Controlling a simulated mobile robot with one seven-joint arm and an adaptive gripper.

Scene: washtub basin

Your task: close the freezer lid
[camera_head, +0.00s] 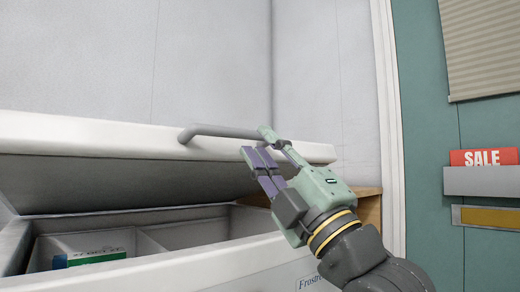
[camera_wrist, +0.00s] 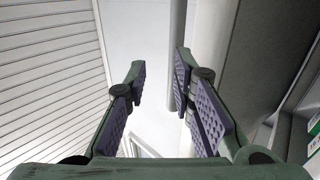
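The white freezer lid (camera_head: 100,133) is partly open in the head view, its front edge raised above the freezer body (camera_head: 170,272) with a dark gap beneath. A grey bar handle (camera_head: 215,131) runs along the lid's front edge. My gripper (camera_head: 259,144) is at the handle's right end, its fingers crossing close to the bar. In the wrist view my gripper (camera_wrist: 159,72) is open, with its purple-padded fingers apart. A grey bar, seemingly the handle (camera_wrist: 176,30), runs beside the right finger. I cannot tell whether they touch.
Inside the freezer, a white and green box (camera_head: 92,257) lies in the left compartment beside a divider. A pale wall stands behind. A wooden surface (camera_head: 367,207) is at the freezer's right end. A teal wall with a red SALE sign (camera_head: 483,157) is on the right.

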